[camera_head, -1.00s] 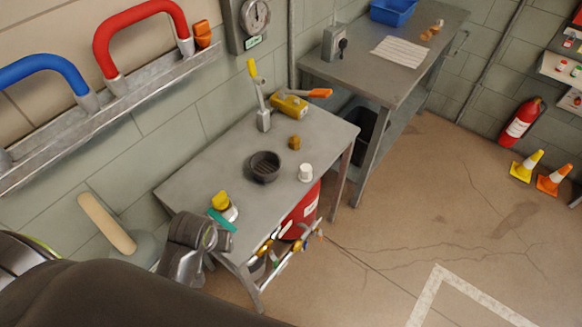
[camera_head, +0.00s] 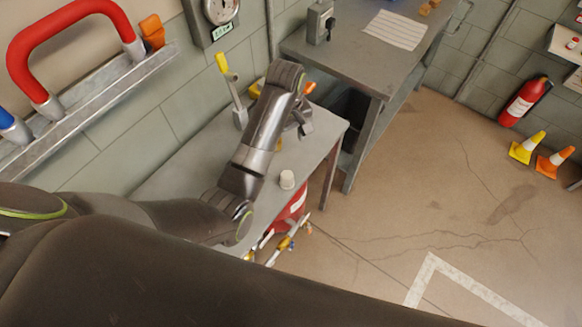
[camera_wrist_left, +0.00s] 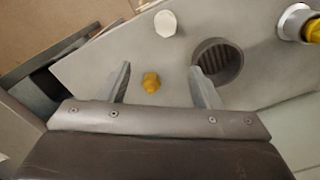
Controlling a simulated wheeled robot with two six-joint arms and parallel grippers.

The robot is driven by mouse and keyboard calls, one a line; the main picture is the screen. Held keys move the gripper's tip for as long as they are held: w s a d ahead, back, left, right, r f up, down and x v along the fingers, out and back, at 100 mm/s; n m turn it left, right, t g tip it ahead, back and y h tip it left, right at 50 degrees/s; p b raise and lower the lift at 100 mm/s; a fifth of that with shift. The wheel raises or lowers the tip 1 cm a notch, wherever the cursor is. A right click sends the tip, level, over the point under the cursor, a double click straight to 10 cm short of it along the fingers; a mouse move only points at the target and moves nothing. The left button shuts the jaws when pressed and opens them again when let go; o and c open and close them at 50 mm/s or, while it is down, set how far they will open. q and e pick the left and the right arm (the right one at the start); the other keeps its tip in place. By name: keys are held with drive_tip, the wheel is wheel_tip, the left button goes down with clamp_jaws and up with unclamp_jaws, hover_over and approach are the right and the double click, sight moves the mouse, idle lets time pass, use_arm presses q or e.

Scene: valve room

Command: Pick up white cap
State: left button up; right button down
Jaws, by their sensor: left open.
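The white cap (camera_head: 287,179) stands near the front edge of the grey table (camera_head: 322,142) in the head view. In the left wrist view the white cap (camera_wrist_left: 165,23) lies beyond the fingertips, near the table edge. My left gripper (camera_head: 304,124) reaches over the table, past the cap towards the far end. Its fingers (camera_wrist_left: 160,72) are spread and hold nothing. A small brass fitting (camera_wrist_left: 151,82) shows between them on the table below. My right gripper is not in view.
A dark ribbed cup (camera_wrist_left: 218,62) and a yellow-topped item (camera_wrist_left: 312,30) stand on the same table. A yellow-handled lever (camera_head: 238,112) stands at its wall side. A second table (camera_head: 365,60) with a paper sheet is behind. A red bucket (camera_head: 290,208) sits below.

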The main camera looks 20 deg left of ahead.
use_arm(q)
drive_tip(key=s+f+b, duration=0.2)
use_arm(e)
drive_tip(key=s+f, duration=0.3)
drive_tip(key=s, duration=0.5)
use_arm(q)
drive_tip(key=p, duration=0.1)
hover_over(286, 174)
wheel_tip(286, 174, down, 5)
drive_tip(key=shift+w+r, duration=0.1)
drive_tip(key=shift+w, duration=0.05)
wheel_tip(286, 174, down, 4)
drive_tip(key=shift+w+r, duration=0.1)
drive_tip(key=shift+f, duration=0.35)
drive_tip(key=f+p, duration=0.1)
drive_tip(key=f, duration=0.3)
drive_tip(key=shift+s+f+p, duration=0.2)
drive_tip(key=shift+p, duration=0.1)
drive_tip(key=shift+f, duration=0.35)
drive_tip(key=c, duration=1.1)
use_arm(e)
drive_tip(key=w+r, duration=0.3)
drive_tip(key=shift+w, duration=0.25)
use_arm(q)
drive_tip(key=shift+r, duration=0.1)
